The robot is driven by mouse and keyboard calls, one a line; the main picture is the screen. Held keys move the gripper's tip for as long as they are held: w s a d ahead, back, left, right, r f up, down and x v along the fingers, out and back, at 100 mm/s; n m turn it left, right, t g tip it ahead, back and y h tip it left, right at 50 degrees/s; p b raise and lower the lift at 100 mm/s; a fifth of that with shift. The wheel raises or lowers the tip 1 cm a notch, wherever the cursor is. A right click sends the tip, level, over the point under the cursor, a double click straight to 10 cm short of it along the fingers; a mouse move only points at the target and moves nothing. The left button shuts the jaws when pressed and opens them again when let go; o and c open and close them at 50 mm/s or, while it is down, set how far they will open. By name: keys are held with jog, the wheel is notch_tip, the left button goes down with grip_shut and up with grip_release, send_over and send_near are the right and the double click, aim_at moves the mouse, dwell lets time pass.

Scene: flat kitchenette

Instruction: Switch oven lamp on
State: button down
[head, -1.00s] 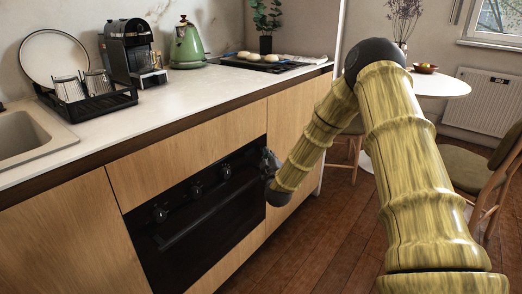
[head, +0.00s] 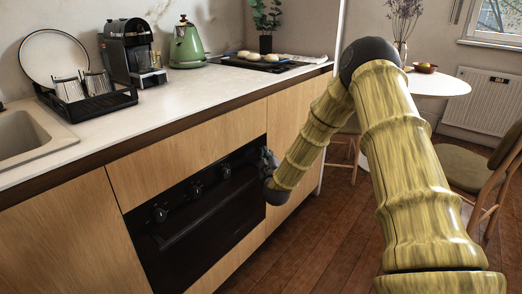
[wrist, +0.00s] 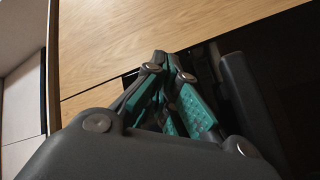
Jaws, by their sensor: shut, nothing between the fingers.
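The black built-in oven (head: 215,218) sits in the wooden cabinet front. Its panel shows a left knob (head: 160,214), a middle knob (head: 197,191) and a right knob (head: 225,172). The door looks dark, with no lamp glow visible. My gripper (head: 267,155) is at the panel's right end, past the right knob, and hides that corner. In the wrist view my gripper (wrist: 165,62) is shut and empty, its teal-padded fingers together in front of the dark oven front (wrist: 300,60), just below a wooden panel. I cannot tell whether the fingertips touch anything.
The white worktop (head: 180,108) overhangs the cabinets and holds a dish rack (head: 90,103), a coffee machine (head: 128,52) and a green kettle (head: 187,46). A chair (head: 475,180) and a round table (head: 440,85) stand at the right. The floor before the oven is clear.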

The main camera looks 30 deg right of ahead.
jog(key=shift+s+d, duration=0.1)
jog(key=shift+s, duration=0.05)
jog(key=shift+s+d+p, duration=0.2)
jog(key=shift+s+p, duration=0.2)
jog(key=shift+s, duration=0.15)
jog(key=s, duration=0.1)
jog(key=s+d+p, duration=0.1)
jog(key=s, duration=0.1)
jog(key=s+d+p, duration=0.1)
jog(key=s, duration=0.1)
jog(key=shift+s+d, duration=0.15)
jog(key=shift+s, duration=0.1)
dwell(0.5)
dwell(1.0)
